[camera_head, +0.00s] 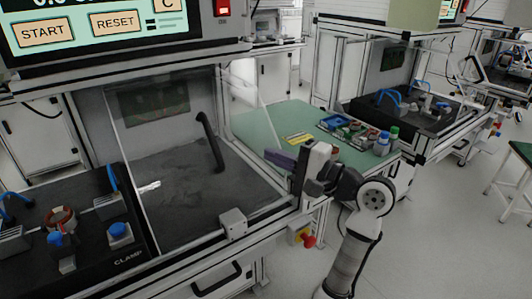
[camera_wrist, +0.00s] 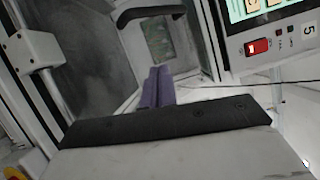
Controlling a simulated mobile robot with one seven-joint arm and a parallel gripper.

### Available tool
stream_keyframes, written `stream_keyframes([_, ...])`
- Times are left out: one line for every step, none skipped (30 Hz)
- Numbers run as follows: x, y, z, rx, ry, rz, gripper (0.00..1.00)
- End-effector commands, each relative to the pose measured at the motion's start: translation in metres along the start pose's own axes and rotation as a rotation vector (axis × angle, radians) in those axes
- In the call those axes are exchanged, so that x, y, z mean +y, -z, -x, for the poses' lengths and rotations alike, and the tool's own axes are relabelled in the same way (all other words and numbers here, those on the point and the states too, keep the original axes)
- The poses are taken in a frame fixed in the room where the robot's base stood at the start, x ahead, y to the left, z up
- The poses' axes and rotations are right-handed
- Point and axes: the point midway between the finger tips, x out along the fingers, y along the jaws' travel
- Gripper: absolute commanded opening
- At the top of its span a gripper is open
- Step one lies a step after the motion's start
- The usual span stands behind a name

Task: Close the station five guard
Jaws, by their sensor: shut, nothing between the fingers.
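The station five guard (camera_head: 150,165) is a clear panel in a thin frame at the left of the head view, in front of a dark grey enclosure. A black bar handle (camera_head: 213,145) shows near its right side. A similar black handle (camera_wrist: 150,13) is at the top of the wrist view. I cannot tell how far the guard is open. My gripper (camera_head: 272,155) is right of the handle and apart from it, beside the enclosure's right side. Its purple fingers (camera_wrist: 157,78) are together and empty in the wrist view.
A grey box (camera_head: 233,223) sits on the front rail. A clamp fixture (camera_head: 80,240) is at the left. A panel with a red switch (camera_wrist: 257,47) is above. Open floor lies right.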

Motion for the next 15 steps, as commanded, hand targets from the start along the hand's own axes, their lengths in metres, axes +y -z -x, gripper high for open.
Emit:
stream_keyframes([-0.002, -0.001, -0.012, -0.004, -0.001, -0.002, 0.00])
stream_keyframes([-0.002, -0.001, -0.018, -0.005, -0.001, -0.002, 0.00])
stream_keyframes([-0.002, -0.001, -0.027, -0.003, -0.001, -0.002, 0.00])
stream_keyframes([-0.002, -0.001, -0.034, -0.005, -0.001, -0.003, 0.00])
stream_keyframes([-0.002, -0.001, -0.041, -0.005, -0.002, -0.002, 0.00])
stream_keyframes([-0.002, -0.001, -0.049, -0.004, -0.001, -0.001, 0.00])
stream_keyframes([-0.002, -0.002, -0.056, -0.004, -0.001, 0.000, 0.00])
stream_keyframes([-0.003, -0.001, -0.062, -0.003, -0.001, -0.001, 0.00])
stream_keyframes([-0.002, -0.001, -0.070, -0.004, -0.001, -0.001, 0.00])
stream_keyframes([-0.002, -0.001, -0.076, -0.003, -0.001, -0.001, 0.00])
stream_keyframes([-0.002, -0.003, -0.080, -0.002, 0.000, 0.000, 0.00])
stream_keyframes([-0.003, -0.011, -0.079, 0.000, 0.001, 0.002, 0.00])
stream_keyframes([-0.002, -0.016, -0.080, 0.000, 0.000, 0.002, 0.00])
stream_keyframes([-0.002, -0.020, -0.081, 0.000, 0.001, 0.003, 0.00])
stream_keyframes([-0.002, -0.025, -0.082, 0.000, 0.000, 0.002, 0.00])
